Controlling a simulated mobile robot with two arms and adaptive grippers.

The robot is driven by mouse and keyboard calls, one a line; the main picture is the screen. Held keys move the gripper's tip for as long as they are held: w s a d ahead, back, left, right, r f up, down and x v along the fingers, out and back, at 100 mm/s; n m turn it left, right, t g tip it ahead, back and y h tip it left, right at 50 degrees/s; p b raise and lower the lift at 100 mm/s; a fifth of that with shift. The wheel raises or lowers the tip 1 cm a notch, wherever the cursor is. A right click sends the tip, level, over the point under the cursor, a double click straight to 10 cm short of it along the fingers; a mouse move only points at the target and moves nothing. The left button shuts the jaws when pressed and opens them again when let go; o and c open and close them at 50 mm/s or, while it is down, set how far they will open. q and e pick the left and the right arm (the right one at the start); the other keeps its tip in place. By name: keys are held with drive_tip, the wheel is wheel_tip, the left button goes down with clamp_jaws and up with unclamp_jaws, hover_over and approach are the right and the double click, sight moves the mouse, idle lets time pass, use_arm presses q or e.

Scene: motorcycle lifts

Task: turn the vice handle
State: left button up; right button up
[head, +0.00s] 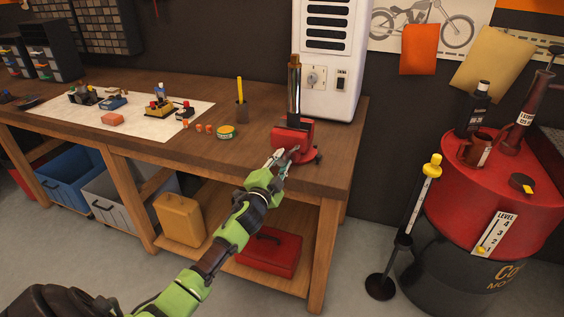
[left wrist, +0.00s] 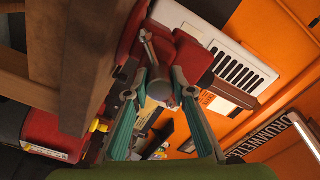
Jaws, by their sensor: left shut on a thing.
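The red vice (head: 290,136) is mounted near the right front corner of the wooden workbench. An upright dark tube with a brownish top (head: 294,85) stands in its jaws. My left gripper (head: 284,156) reaches the front of the vice. In the left wrist view the gripper (left wrist: 161,82) is shut on the vice handle (left wrist: 148,48), a thin metal bar in front of the red vice body (left wrist: 192,58). The fingers hide part of the handle, and its full angle is hard to tell. My right gripper is not in view.
The workbench (head: 250,164) holds a white mat (head: 75,125) with small parts, a green-yellow tin (head: 226,132) and a pen cup (head: 242,113). A white cabinet (head: 325,50) stands behind the vice. A red-topped drum (head: 510,190) and a stand (head: 404,240) are at right.

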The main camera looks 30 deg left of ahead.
use_arm(q)
drive_tip(key=shift+s+d+f+m, duration=0.15)
drive_tip(key=shift+f+m, duration=0.3)
drive_tip(key=shift+m, duration=0.25)
drive_tip(key=o, duration=1.1)
drive_tip(key=shift+r, duration=0.35)
drive_tip(key=shift+s, duration=0.1)
drive_tip(key=v, duration=1.2)
drive_tip(key=shift+f, duration=0.1)
